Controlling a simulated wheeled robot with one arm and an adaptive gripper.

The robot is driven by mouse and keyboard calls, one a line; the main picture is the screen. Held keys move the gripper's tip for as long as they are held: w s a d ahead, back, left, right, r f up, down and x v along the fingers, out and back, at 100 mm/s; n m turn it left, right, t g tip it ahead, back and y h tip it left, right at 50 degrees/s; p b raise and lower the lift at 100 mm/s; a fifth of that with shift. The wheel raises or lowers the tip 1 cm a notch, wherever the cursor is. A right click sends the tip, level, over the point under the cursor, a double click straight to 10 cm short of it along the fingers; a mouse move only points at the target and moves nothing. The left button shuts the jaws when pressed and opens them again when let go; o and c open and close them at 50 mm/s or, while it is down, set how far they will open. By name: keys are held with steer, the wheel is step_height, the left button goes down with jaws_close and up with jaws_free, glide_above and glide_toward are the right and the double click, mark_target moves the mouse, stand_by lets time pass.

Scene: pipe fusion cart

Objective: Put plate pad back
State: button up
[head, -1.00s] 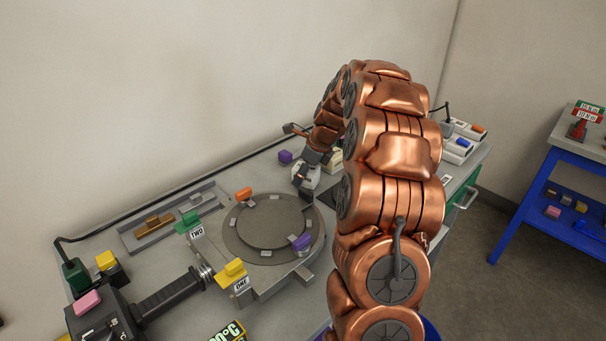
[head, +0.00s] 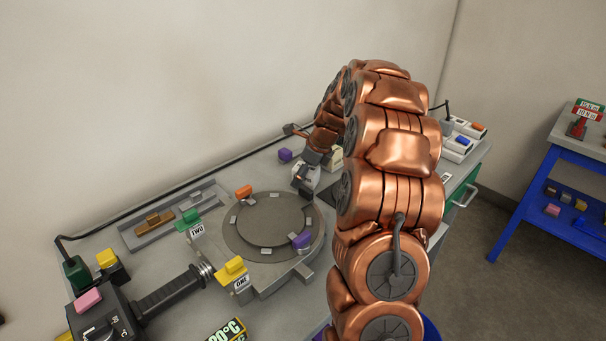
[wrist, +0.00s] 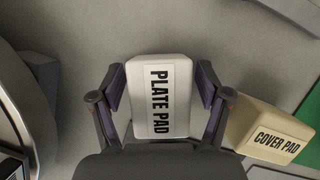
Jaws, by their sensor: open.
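The plate pad, a white block with a black "PLATE PAD" label (wrist: 174,97), lies on the grey bench top in the wrist view. My gripper (wrist: 160,88) is open, with one finger on each side of the pad. Small gaps seem to show between the fingers and the pad's sides. In the head view my gripper (head: 304,184) is low over the bench, right of the round plate, and mostly hides the pad.
A cream cover pad (wrist: 268,132) stands close to the right finger. The round heater plate (head: 268,228) with coloured clips is to the left. A purple block (head: 285,155) sits behind my gripper.

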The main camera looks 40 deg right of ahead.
steer(key=b+v, duration=0.1)
steer(key=v, duration=1.1)
steer(key=shift+r, duration=0.15)
steer(key=shift+d, duration=0.1)
